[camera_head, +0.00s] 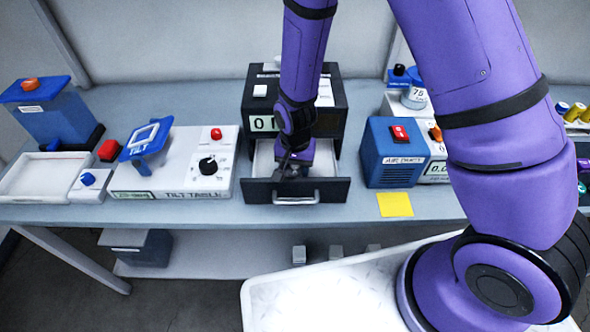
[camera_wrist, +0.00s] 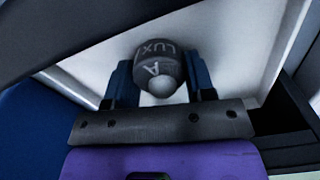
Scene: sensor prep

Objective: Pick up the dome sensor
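The dome sensor (camera_wrist: 158,65) is a dark grey rounded piece with a pale dome end and the white letters "LUX" and "A". In the wrist view it sits between the two blue fingers of my gripper (camera_wrist: 160,84), with one finger close on each side and no clear gap. I cannot tell whether the fingers press on it. In the head view my gripper (camera_head: 293,165) reaches down into the open drawer (camera_head: 258,163) of a black box. The sensor is hidden there behind my gripper.
The black instrument box (camera_head: 335,108) stands right behind the drawer. A tilt table unit (camera_head: 180,180) is to the left and a blue unit with a red switch (camera_head: 378,165) to the right. A yellow note (camera_head: 394,205) lies near the bench's front edge.

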